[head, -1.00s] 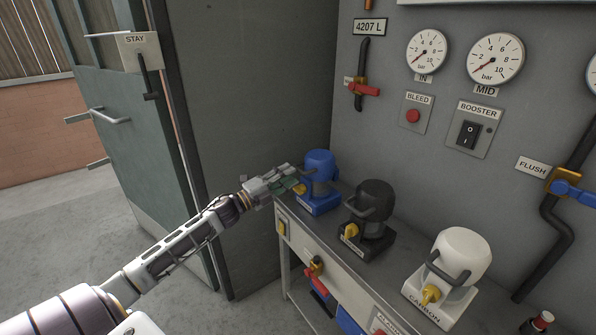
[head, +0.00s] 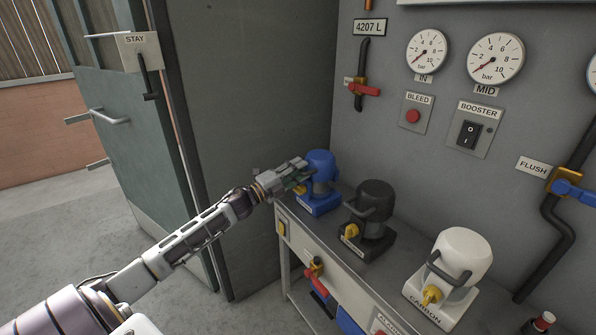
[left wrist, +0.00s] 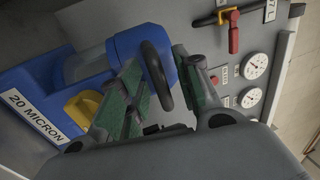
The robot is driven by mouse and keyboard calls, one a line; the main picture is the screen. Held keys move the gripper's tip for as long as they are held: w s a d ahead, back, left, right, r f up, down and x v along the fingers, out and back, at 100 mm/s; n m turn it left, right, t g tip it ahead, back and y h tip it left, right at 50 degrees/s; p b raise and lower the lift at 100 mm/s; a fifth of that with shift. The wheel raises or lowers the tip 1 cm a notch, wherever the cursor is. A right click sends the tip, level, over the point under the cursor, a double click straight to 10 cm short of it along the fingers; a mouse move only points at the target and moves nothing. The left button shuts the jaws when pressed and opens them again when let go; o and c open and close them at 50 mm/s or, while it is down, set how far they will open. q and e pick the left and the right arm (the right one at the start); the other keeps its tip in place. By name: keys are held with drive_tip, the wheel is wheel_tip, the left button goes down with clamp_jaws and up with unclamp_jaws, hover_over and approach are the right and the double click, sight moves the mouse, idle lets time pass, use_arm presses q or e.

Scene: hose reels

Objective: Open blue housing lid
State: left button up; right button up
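The blue housing (head: 318,198) stands at the far left end of the bench, with a blue lid (head: 320,160) on top, a clear middle and a yellow latch or knob at its base. In the left wrist view the lid (left wrist: 126,46) carries a dark loop handle (left wrist: 157,75), and the base bears a "20 MICRON" label. My left gripper (head: 303,176) is at the housing's left side. In the left wrist view its green-padded fingers (left wrist: 160,92) are apart, with the handle between them; I cannot tell whether they touch it. My right gripper is not in view.
A black housing (head: 371,212) and a white "CARBON" housing (head: 459,258) stand farther along the bench (head: 340,252). The grey wall behind carries gauges, switches and pipes. An open green door (head: 150,160) is at the left.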

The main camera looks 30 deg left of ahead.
use_arm(q)
drive_tip(key=c, duration=0.7)
clamp_jaws()
drive_tip(key=shift+r, duration=0.1)
